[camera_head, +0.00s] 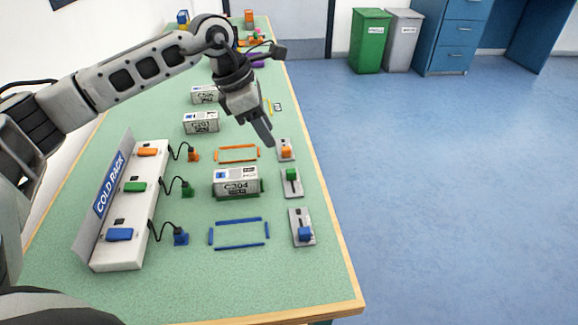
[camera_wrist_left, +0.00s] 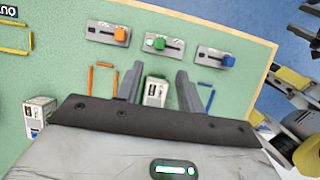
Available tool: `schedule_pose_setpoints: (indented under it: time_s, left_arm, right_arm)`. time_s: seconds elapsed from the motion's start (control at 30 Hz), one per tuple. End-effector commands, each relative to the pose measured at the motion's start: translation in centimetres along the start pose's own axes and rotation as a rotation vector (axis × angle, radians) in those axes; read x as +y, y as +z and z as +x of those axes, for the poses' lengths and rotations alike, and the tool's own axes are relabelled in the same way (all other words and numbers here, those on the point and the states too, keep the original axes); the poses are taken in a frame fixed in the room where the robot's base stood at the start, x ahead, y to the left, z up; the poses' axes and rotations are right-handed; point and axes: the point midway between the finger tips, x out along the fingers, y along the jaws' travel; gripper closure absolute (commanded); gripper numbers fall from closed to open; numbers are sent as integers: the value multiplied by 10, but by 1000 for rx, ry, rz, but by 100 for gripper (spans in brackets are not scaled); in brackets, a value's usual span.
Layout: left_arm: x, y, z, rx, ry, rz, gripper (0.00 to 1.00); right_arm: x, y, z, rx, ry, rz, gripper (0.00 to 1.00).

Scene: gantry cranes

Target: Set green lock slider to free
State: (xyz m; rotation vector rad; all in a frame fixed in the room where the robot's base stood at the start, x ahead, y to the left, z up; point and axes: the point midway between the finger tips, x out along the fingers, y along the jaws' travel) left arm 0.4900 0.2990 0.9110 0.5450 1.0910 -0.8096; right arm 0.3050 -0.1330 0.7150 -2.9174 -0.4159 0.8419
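The green lock slider (camera_head: 291,184) is a grey plate with a slot and a green knob, near the table's right edge. Its knob sits at the far end of the slot; in the left wrist view the slider (camera_wrist_left: 170,49) has its knob at the left end. My left gripper (camera_head: 267,131) hangs above the table, short of the orange slider and apart from the green one. In the left wrist view its two fingers (camera_wrist_left: 158,82) are spread with nothing held between them. My right gripper is out of view.
The orange slider (camera_head: 285,144) and blue slider (camera_head: 301,217) flank the green one, knobs at the near end. Container C304 (camera_head: 236,181) stands on green holders beside it. The cold rack (camera_head: 127,214) is at left. Other containers (camera_head: 202,122) stand farther back.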

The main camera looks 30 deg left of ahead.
Motion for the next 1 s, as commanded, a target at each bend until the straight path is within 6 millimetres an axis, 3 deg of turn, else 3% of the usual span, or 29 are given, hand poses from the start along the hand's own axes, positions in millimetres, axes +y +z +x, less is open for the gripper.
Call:
schedule_pose_setpoints:
  time_s: [0.3,0.5,0.7,1.0]
  left_arm:
    - [-2,0,72,-1,-4,1,62]
    - [-1,1,104,-3,-4,0,62]
    - [-1,1,117,-3,-2,0,62]
    - [-1,1,118,-3,-2,0,65]
  right_arm:
    - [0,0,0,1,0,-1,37]
    - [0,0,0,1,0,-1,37]
    - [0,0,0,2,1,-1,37]
    - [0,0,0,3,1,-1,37]
